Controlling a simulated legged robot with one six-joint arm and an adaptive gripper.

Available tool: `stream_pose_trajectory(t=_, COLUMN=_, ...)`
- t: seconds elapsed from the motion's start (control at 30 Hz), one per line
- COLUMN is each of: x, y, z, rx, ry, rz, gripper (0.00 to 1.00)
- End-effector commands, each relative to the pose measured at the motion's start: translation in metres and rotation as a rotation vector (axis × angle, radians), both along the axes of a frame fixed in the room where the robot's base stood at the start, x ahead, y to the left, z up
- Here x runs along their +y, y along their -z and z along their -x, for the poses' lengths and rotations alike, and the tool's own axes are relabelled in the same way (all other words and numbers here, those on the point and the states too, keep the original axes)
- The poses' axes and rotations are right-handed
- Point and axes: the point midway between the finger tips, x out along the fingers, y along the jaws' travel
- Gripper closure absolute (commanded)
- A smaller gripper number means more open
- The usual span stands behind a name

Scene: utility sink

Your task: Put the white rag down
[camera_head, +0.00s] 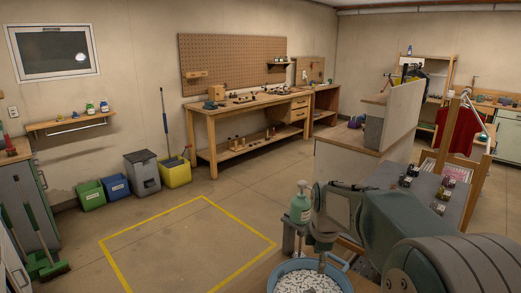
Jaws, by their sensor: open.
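My gripper (306,250) is at the lower middle, at the end of my grey arm. It is open and hangs above a round blue basin (345,285) at the bottom edge. White, speckled material (306,283) fills the basin; I cannot tell whether it is cloth or loose pieces. I cannot pick out a white rag for sure. The gripper appears small and partly overlapped by my arm, and I see no cloth between its fingers.
A green bottle (301,205) stands just behind the gripper. A grey-topped counter (385,178) with small items lies to the right. A yellow floor outline (188,205) encloses bare floor at left. A wooden workbench (245,112) and several bins stand along the back wall.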

Motion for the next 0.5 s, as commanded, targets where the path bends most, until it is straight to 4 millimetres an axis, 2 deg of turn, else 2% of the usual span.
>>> stream_pose_trajectory(t=0.03, x=0.0, y=-0.014, z=0.014, rx=-0.024, ry=0.071, rz=-0.008, gripper=0.27)
stream_pose_trajectory(t=0.2, x=0.0, y=-0.046, z=0.058, rx=-0.09, ry=0.326, rz=-0.05, gripper=0.27)
stream_pose_trajectory(t=0.5, x=0.0, y=-0.077, z=0.141, rx=-0.197, ry=0.773, rz=-0.165, gripper=0.27)
